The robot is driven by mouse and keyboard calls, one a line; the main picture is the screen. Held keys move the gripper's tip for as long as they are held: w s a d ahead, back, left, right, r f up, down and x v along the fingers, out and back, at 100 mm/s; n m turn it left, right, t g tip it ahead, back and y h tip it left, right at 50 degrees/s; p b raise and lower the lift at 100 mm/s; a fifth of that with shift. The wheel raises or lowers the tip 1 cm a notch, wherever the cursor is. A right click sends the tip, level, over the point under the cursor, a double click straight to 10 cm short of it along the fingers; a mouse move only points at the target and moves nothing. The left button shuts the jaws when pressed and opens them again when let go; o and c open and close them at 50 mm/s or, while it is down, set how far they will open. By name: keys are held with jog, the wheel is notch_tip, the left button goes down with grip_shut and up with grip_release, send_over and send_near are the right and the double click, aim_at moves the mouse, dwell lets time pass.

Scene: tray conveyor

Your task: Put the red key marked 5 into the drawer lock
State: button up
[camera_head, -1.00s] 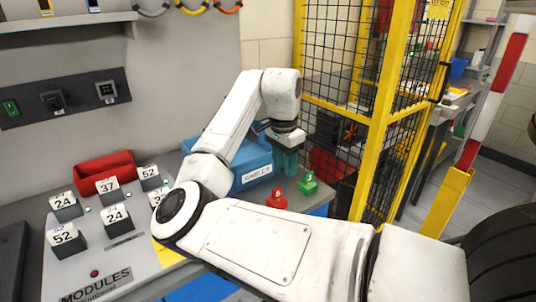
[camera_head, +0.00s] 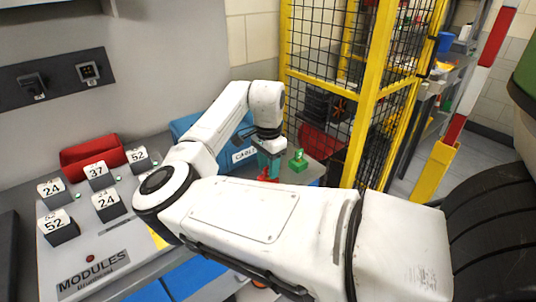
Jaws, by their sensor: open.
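My gripper (camera_head: 268,166), with teal fingers, points down at the right end of the bench, in front of the blue bin. It is open. A red key (camera_head: 266,179) stands right at its fingertips, and only a small part shows above my arm. I cannot tell whether the fingers are around it or just behind it. Its number cannot be read here. A drawer lock cannot be made out; blue panels (camera_head: 185,281) below the bench front are partly covered by my arm.
A green key (camera_head: 297,161) stands just right of my gripper. The blue bin (camera_head: 205,122) is behind it. A modules board (camera_head: 100,262) with numbered blocks and a red bin (camera_head: 92,155) are at left. A yellow-framed mesh fence (camera_head: 365,95) rises at right.

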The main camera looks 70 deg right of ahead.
jog(key=shift+f, duration=0.4)
grip_shut()
jog(key=shift+r+p, duration=1.95)
jog(key=shift+p, duration=0.05)
notch_tip(320, 180, up, 4)
jog(key=p, duration=0.3)
jog(key=shift+p, duration=0.35)
jog(key=shift+f, duration=0.1)
